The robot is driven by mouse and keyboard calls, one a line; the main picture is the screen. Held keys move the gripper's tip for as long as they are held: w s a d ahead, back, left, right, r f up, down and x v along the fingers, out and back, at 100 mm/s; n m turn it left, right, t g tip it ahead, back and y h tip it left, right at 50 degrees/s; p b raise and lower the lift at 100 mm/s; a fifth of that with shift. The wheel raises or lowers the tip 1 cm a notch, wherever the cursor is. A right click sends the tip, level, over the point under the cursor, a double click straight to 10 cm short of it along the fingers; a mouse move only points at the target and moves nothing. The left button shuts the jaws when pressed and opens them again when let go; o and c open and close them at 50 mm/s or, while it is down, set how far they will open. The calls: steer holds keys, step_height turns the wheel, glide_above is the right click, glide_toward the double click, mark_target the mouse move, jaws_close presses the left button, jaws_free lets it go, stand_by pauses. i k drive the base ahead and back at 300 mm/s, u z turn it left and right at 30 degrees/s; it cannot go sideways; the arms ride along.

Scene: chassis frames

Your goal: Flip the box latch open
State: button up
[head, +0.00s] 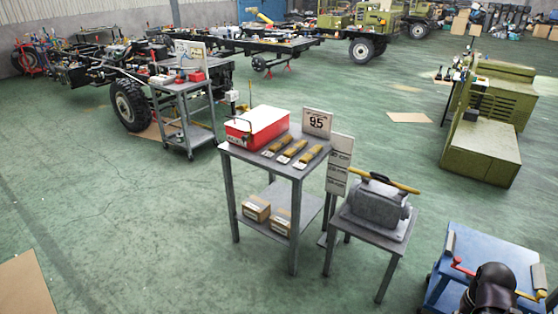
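The box looks closed. Its latch is too small to make out; small dark marks show low on its left front side. My gripper cannot be made out in this view.
Several brown tool-like pieces (291,150) lie beside the box, in front of a sign (317,122). Cartons (257,208) stand on the lower shelf. A grey machine (378,202) stands on a stand to the right. A blue cart (470,255) is at lower right.

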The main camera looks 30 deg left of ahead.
mark_target(244, 138)
steer(key=u, duration=0.45)
steer(key=k, duration=1.25)
steer(key=u, duration=0.9)
steer(key=i, duration=2.45)
steer(key=z, duration=0.4)
